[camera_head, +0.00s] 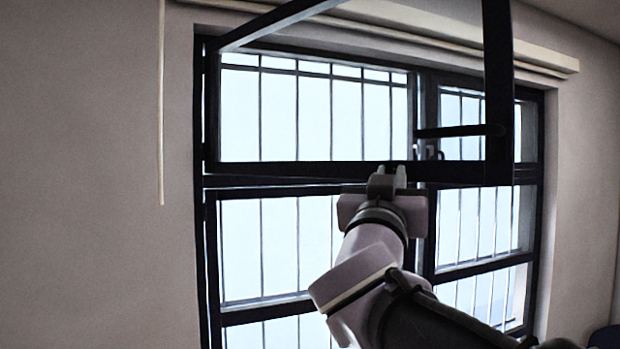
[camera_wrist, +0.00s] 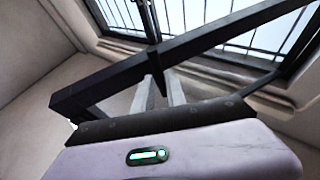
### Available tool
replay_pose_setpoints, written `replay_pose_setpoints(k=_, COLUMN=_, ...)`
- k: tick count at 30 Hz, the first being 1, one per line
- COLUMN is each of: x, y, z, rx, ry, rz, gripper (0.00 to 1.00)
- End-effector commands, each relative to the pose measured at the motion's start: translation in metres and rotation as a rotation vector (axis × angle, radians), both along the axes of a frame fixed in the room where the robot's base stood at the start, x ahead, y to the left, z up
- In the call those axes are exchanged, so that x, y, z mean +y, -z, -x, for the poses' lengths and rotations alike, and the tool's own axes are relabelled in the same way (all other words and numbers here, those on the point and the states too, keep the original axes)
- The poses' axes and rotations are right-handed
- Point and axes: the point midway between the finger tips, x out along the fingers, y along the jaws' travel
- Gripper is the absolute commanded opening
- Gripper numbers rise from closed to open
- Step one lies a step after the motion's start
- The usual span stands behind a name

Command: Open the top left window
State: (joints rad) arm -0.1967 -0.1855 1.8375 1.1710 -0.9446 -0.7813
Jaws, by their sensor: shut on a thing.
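The top left window (camera_head: 498,90) is a dark-framed sash swung out into the room from its left side. Its lower rail (camera_head: 290,172) crosses the head view, and a dark handle bar (camera_head: 460,131) sticks out left from its right stile. My gripper (camera_head: 387,172) is at the lower rail in the head view, fingers pointing up. In the wrist view a dark frame bar (camera_wrist: 215,38) runs diagonally across the two pale fingers (camera_wrist: 160,93), with something dark between them. My gripper is shut on the window; the exact part held is partly hidden.
Behind the sash is the fixed window frame (camera_head: 541,200) with bars outside the glass. More panes lie below and to the right. A pale rail (camera_head: 450,35) runs above the window, and a thin white rod (camera_head: 160,110) hangs left. Bare wall (camera_head: 90,200) fills the left.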

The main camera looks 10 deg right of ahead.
Motion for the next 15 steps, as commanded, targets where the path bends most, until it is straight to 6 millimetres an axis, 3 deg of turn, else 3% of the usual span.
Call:
replay_pose_setpoints(k=8, x=0.0013, y=-0.0048, z=0.0012, rx=-0.008, ry=-0.002, rz=0.005, gripper=0.00)
replay_pose_setpoints(k=9, x=0.0013, y=-0.0050, z=0.0013, rx=-0.009, ry=-0.002, rz=0.005, gripper=0.24)
replay_pose_setpoints(k=10, x=0.0013, y=-0.0047, z=0.0012, rx=-0.008, ry=-0.002, rz=0.005, gripper=0.30)
replay_pose_setpoints(k=15, x=0.0007, y=-0.0029, z=0.0008, rx=-0.005, ry=-0.001, rz=0.003, gripper=0.32)
